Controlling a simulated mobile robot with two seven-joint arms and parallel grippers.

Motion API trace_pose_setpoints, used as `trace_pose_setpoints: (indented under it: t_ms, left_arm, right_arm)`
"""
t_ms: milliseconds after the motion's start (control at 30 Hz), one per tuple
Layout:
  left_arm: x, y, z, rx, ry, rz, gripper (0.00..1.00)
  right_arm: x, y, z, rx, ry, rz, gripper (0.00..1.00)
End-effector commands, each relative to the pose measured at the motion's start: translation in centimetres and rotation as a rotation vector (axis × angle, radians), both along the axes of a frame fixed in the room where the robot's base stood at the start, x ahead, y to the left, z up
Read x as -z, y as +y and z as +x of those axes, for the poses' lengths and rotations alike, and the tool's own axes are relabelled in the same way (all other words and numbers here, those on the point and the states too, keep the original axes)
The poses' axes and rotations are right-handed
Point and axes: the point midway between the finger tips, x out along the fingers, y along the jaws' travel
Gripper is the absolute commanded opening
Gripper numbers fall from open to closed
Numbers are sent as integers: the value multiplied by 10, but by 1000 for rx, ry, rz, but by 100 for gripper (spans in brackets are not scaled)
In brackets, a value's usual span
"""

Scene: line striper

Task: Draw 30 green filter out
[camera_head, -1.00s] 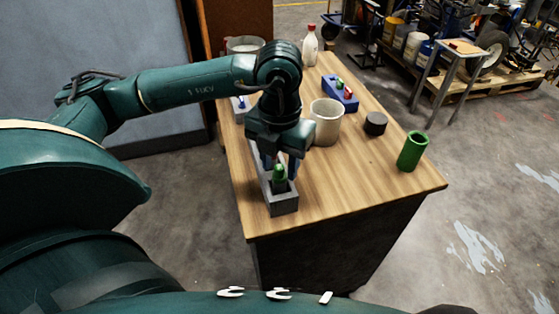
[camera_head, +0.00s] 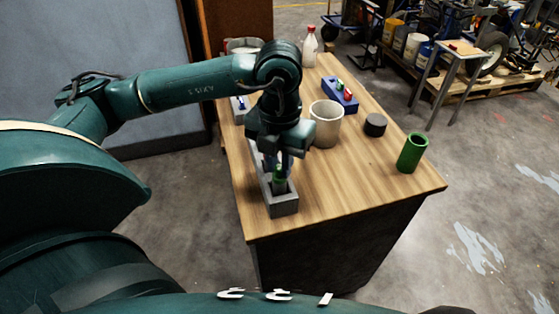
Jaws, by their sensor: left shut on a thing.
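A small filter with a green top (camera_head: 279,172) stands in the near end of a grey tray (camera_head: 282,205) on the wooden table. My left gripper (camera_head: 284,160) points down over the tray and is shut on the green-topped filter. The fingers hide part of it, and I cannot tell whether its lower end touches the tray floor. A green cylinder (camera_head: 412,152) stands near the table's right corner, apart from the gripper. My right gripper is not in view.
A beige cup (camera_head: 326,122) stands just right of my left gripper. A dark round cap (camera_head: 375,125), a blue block with small coloured pieces (camera_head: 340,95) and a white bottle (camera_head: 310,46) stand farther back.

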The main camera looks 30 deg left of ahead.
Motion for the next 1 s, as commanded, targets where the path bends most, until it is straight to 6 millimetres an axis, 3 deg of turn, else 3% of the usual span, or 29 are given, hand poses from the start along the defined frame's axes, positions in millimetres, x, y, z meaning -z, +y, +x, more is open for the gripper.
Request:
trace_pose_setpoints:
  t_ms: [567, 1000]
  left_arm:
    - [-12, 0, 0, 1, -1, 0, 0]
    - [-34, 0, 0, 1, -2, -1, 0]
  right_arm:
    - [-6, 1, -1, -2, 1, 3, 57]
    - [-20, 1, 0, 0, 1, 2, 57]
